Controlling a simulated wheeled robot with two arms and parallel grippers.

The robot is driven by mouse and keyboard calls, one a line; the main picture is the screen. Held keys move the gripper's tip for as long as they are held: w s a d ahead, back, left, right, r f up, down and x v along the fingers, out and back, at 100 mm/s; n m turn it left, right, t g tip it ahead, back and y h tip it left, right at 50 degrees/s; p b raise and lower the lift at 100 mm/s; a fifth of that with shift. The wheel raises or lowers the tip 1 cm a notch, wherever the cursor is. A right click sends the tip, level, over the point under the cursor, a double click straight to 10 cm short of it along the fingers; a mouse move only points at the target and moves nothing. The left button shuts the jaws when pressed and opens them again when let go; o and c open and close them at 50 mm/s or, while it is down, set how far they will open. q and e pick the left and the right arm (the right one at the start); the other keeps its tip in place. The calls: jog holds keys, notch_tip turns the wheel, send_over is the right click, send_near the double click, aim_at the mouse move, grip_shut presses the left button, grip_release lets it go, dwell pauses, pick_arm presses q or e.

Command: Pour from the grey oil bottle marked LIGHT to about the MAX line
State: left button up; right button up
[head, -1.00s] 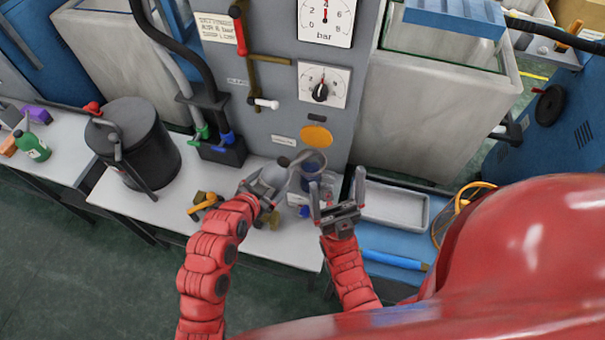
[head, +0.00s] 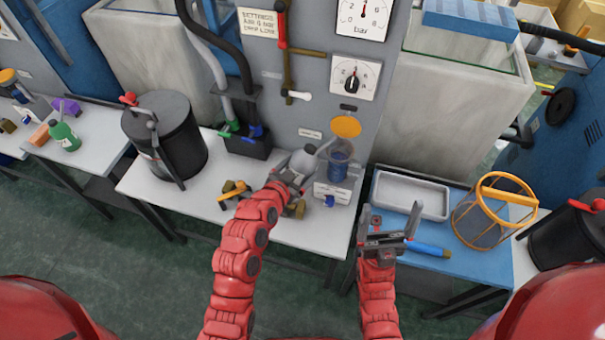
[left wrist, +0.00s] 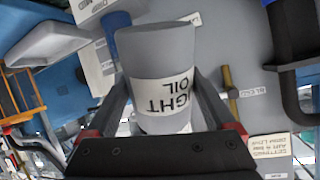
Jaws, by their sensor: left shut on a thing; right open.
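My left gripper (head: 291,178) is shut on the grey oil bottle (head: 303,162). The left wrist view shows the bottle (left wrist: 160,60) between the two fingers, with a white label reading "...IGHT OIL". In the head view its narrow spout points up and right, close to the rim of a clear bowl (head: 340,172) with dark blue in its lower part, at the front of the grey panel. I cannot make out a stream, the MAX line or the oil level. My right gripper (head: 388,224) is open and empty, to the right of and nearer than the bowl.
A black lidded pot (head: 165,135) stands left on the white table (head: 150,190). A yellow-handled item (head: 234,190) lies left of my left gripper. On the blue table to the right are a grey tray (head: 412,193), a blue cylinder (head: 428,249) and a yellow-rimmed mesh basket (head: 490,212).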

aim_at(290, 168)
pick_arm(q)
jog(key=shift+s+a+r+n+t+h+b, duration=0.25)
jog(key=shift+a+t+h+b, duration=0.25)
jog(key=shift+b, duration=2)
jog(key=shift+s+a+r+n+t+h+b, duration=0.15)
jog(key=shift+s+a+n+t+h+b, duration=0.35)
jog(key=shift+b, duration=2)
jog(key=shift+s+a+r+n+t+h+b, duration=0.2)
jog(key=shift+a+t+h+b, duration=0.35)
jog(key=shift+b, duration=1.95)
jog(key=shift+s+a+r+t+b, duration=0.15)
jog(key=shift+r+t+b, duration=0.1)
jog(key=shift+b, duration=0.3)
jog(key=shift+r, duration=0.15)
jog(key=shift+a, duration=0.1)
jog(key=s+a+f+n+t+y+p, duration=0.1)
jog(key=s+a+f+n+y, duration=0.2)
jog(key=a+f, duration=0.4)
jog(key=s+a+f+n+t+y+p, duration=0.1)
jog(key=s+a+f+n+y, duration=0.2)
jog(key=a+f+y, duration=0.3)
jog(key=shift+a+f+t, duration=0.4)
jog(key=shift+a+f, duration=0.1)
jog(key=shift+f, duration=0.15)
